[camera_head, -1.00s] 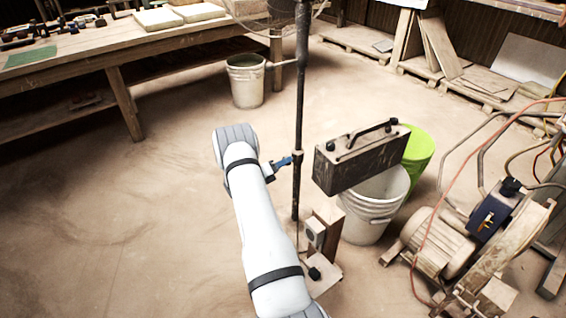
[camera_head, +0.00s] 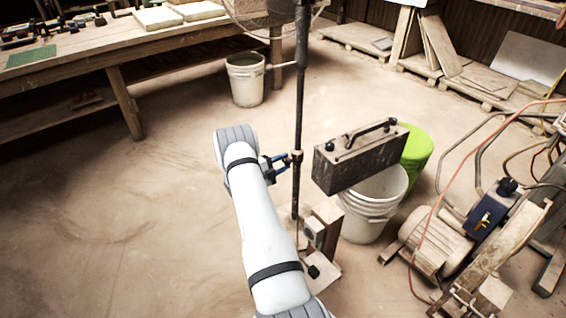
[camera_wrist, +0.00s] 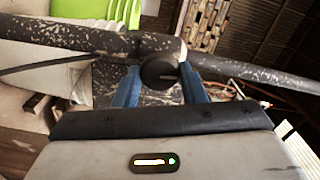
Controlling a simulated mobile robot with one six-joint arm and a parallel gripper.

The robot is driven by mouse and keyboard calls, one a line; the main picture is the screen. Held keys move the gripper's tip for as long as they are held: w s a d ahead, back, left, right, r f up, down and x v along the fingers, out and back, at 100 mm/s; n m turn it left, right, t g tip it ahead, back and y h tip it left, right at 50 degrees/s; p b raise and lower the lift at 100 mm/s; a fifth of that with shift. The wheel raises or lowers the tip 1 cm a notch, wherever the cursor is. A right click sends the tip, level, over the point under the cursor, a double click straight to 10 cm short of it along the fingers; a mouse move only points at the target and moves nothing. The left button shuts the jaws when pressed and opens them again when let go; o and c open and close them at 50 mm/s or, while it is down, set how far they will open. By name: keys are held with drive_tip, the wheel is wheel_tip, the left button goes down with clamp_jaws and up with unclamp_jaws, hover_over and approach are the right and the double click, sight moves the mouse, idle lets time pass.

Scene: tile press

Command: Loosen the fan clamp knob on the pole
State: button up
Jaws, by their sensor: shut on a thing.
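The dark fan pole (camera_head: 298,105) stands upright in the middle of the head view, with a clamp collar about halfway up. In the wrist view the pole (camera_wrist: 80,44) runs across the picture, and the round dark clamp knob (camera_wrist: 160,71) sits on its collar. My gripper (camera_head: 287,162) reaches the collar from the left. In the wrist view its two blue fingers (camera_wrist: 160,88) stand on either side of the knob and are shut on it. The knob's far side is hidden, and its turn angle cannot be told.
A dusty metal case (camera_head: 362,160) is close right of the pole, above a white bucket (camera_head: 368,215) and a green bin (camera_head: 417,150). A motor machine (camera_head: 450,240) stands at right. A workbench (camera_head: 60,75) and another bucket (camera_head: 245,82) are behind. The floor at left is clear.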

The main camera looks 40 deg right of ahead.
drive_tip(key=shift+n, duration=2.2)
drive_tip(key=o, duration=1)
drive_tip(key=a+p, duration=0.2)
drive_tip(key=a, duration=0.5)
drive_tip(key=shift+w+a, duration=0.4)
drive_tip(key=shift+w, duration=0.05)
drive_tip(key=shift+s, duration=0.1)
